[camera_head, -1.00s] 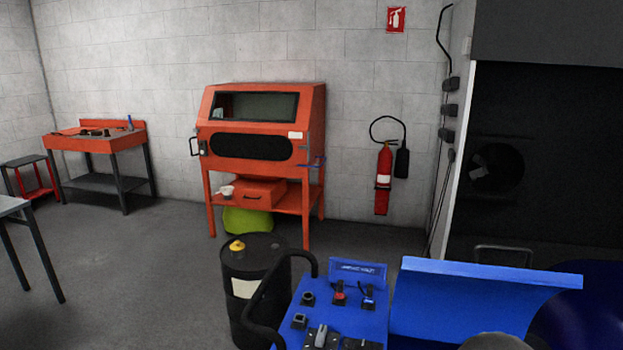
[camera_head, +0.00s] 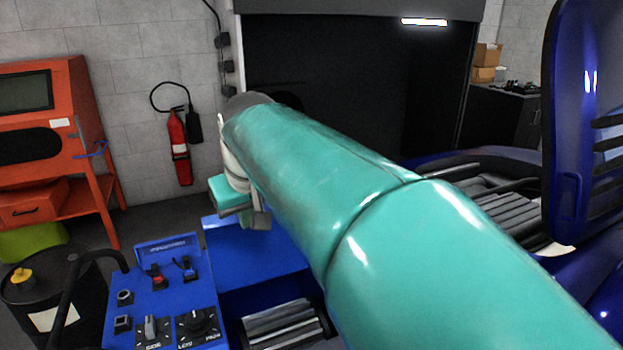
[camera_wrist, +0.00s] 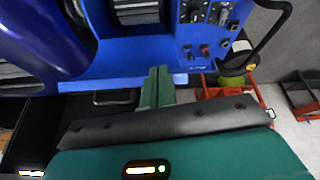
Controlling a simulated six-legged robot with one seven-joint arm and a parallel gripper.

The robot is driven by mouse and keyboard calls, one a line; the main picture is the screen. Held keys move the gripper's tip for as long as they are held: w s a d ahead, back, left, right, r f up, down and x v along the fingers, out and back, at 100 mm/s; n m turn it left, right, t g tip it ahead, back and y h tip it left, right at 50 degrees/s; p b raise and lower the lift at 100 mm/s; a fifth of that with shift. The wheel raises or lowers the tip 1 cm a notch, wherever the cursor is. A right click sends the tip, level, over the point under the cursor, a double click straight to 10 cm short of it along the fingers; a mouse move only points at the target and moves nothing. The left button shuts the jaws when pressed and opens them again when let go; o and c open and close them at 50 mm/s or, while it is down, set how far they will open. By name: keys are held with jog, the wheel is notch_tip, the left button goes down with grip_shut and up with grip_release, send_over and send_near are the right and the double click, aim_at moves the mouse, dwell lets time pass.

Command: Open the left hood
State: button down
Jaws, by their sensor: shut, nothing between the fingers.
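My teal arm reaches from the lower right to the middle in the head view. My gripper (camera_head: 260,219) hangs at its far end, above and in front of a blue panel (camera_head: 235,255). In the wrist view, turned upside down, my gripper (camera_wrist: 158,78) has its fingers together with nothing between them, by the panel's blue edge (camera_wrist: 110,80). A thin dark handle (camera_wrist: 115,97) lies just beyond that edge, left of the fingers. Contact cannot be told. My arm hides much of the panel in the head view. No part is marked as the left hood.
A blue control console (camera_head: 165,295) with a black handrail (camera_head: 75,285) stands left of the panel. Grey rollers (camera_head: 285,325) show in front. A black drum (camera_head: 40,300) is at far left. A dark-blue shiny body (camera_head: 580,130) fills the right side.

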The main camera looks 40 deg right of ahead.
jog(key=w+d+r, duration=0.4)
jog(key=w+d, duration=0.5)
jog(key=d, duration=0.3)
jog(key=w+d+m+g, duration=0.1)
jog(key=w+d+m, duration=0.15)
jog(key=d, duration=1.55)
jog(key=shift+n, duration=0.25)
jog(key=x, duration=0.3)
jog(key=s+x, duration=0.1)
jog(key=x, duration=0.3)
jog(key=s+x, duration=0.1)
jog(key=x, duration=0.2)
jog(key=shift+w+a+f, duration=0.15)
jog(key=shift+a+f, duration=0.05)
jog(key=shift+f, duration=0.9)
jog(key=shift+s+a, duration=0.15)
jog(key=shift+s, duration=0.25)
jog(key=shift+w, duration=0.1)
